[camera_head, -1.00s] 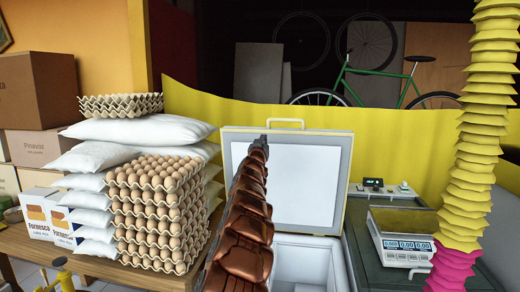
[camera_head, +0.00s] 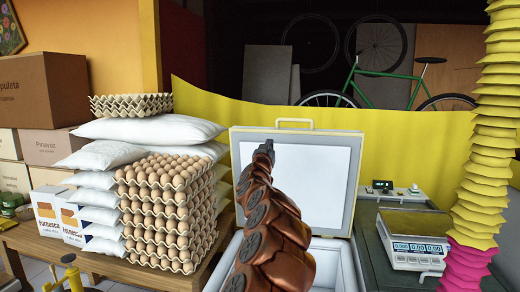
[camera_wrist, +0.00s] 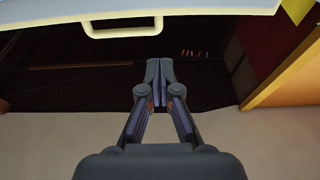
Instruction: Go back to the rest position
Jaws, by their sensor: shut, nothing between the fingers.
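My gripper (camera_wrist: 158,68) shows in the wrist view with its two fingertips together and nothing between them. In the head view my gripper (camera_head: 266,146) is the small dark tip at the end of my copper-coloured segmented arm. The arm rises from the bottom of the picture, in front of the open white lid (camera_head: 318,170) of a chest cooler. In the wrist view the pale handle (camera_wrist: 122,28) of the lid lies above and to the left of the fingers, apart from them in the picture.
Stacked egg trays (camera_head: 160,213), white sacks (camera_head: 148,130) and cartons (camera_head: 55,147) crowd the wooden table (camera_head: 110,267) at left. A scale (camera_head: 410,250) stands on the dark counter at right. A yellow and pink ribbed column (camera_head: 490,150) stands at far right. A yellow barrier (camera_head: 400,140) runs behind.

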